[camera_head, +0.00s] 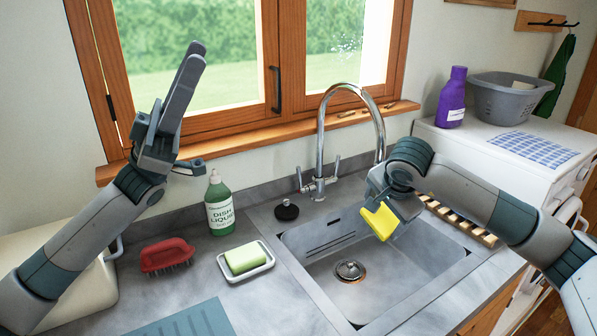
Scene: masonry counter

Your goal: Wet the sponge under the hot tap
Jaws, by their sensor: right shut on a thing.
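A yellow sponge (381,221) is in my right gripper (386,207), which is shut on it above the sink basin (325,262). The chrome tap (320,130) arches over the sink, and its spout end is close above my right gripper. I see no water stream. The tap has a left lever (300,178) and a right lever (336,166); I cannot tell which is hot. My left gripper (190,65) is raised in front of the window, pointing up, away from the tap; I see it side-on and cannot tell its opening.
A green dish liquid bottle (219,205), a red brush (167,256) and a pale green block on a white dish (245,273) stand left of the sink. A black plug (287,211) lies behind it. A wooden rack (460,222) is on the right, partly behind my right arm.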

